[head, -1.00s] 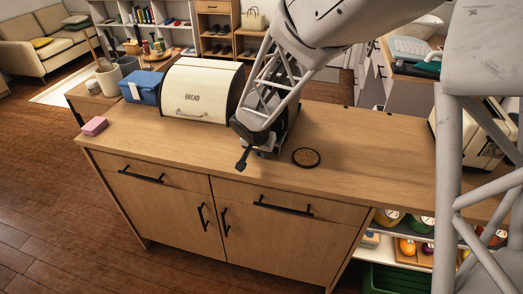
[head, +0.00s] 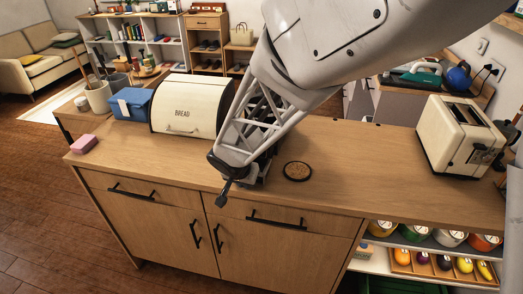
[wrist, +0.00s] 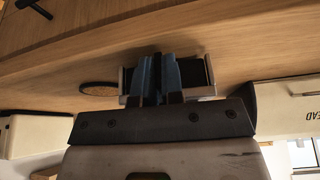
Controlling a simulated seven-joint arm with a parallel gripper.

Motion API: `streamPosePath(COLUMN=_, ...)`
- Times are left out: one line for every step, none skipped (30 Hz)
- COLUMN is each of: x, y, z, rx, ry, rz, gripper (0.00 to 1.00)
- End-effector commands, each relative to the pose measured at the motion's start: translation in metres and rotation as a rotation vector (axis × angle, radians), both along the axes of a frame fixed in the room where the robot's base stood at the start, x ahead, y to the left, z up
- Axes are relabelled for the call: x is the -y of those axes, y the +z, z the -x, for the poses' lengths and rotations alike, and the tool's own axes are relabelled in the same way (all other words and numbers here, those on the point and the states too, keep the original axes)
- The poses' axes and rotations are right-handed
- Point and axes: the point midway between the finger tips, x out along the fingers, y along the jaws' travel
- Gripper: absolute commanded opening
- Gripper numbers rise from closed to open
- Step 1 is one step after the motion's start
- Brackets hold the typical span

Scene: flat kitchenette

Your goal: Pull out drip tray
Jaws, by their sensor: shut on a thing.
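The drip tray (wrist: 193,76) shows in the wrist view as a shallow piece with pale metal edges and a dark inside, low over the wooden counter. My gripper (wrist: 158,72) has its two blue fingers shut on the middle of the tray's near side. In the head view my gripper (head: 232,172) is low near the counter's front edge, and a small bit of pale metal shows beside it. My arm hides most of the tray and the dark appliance behind it there.
A cream bread bin (head: 190,105) stands to the left and a cream toaster (head: 460,138) to the right. A round dark coaster (head: 297,171) lies right of my gripper. A pink block (head: 84,144) lies at the left. The counter (head: 350,165) between coaster and toaster is clear.

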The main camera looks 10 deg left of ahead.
Motion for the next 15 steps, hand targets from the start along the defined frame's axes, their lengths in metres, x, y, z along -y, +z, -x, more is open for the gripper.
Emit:
streamPosePath(x=-0.001, y=0.001, z=0.006, rx=0.001, ry=0.002, rz=0.000, gripper=0.00)
streamPosePath(x=-0.001, y=0.001, z=0.009, rx=0.001, ry=0.003, rz=-0.001, gripper=0.00)
streamPosePath(x=-0.002, y=0.001, z=0.013, rx=0.001, ry=0.003, rz=-0.001, gripper=0.00)
streamPosePath(x=-0.002, y=0.001, z=0.016, rx=0.001, ry=0.002, rz=-0.001, gripper=0.00)
streamPosePath(x=-0.003, y=0.001, z=0.019, rx=0.001, ry=0.002, rz=-0.001, gripper=0.00)
streamPosePath(x=-0.003, y=0.001, z=0.023, rx=0.001, ry=0.001, rz=0.000, gripper=0.00)
streamPosePath(x=-0.003, y=0.001, z=0.025, rx=0.001, ry=0.001, rz=0.000, gripper=0.00)
streamPosePath(x=-0.003, y=0.001, z=0.027, rx=0.001, ry=0.001, rz=0.000, gripper=0.00)
streamPosePath(x=-0.003, y=0.001, z=0.029, rx=0.001, ry=0.001, rz=0.000, gripper=0.00)
streamPosePath(x=-0.003, y=0.001, z=0.031, rx=0.001, ry=0.001, rz=0.000, gripper=0.00)
streamPosePath(x=-0.003, y=0.001, z=0.032, rx=0.001, ry=0.000, rz=-0.001, gripper=0.00)
streamPosePath(x=-0.003, y=0.001, z=0.033, rx=0.001, ry=0.000, rz=-0.001, gripper=0.00)
streamPosePath(x=-0.003, y=0.001, z=0.033, rx=0.001, ry=0.000, rz=-0.001, gripper=0.00)
streamPosePath(x=-0.003, y=0.000, z=0.033, rx=0.001, ry=0.000, rz=-0.001, gripper=0.00)
streamPosePath(x=-0.003, y=0.000, z=0.033, rx=0.001, ry=0.000, rz=-0.001, gripper=0.00)
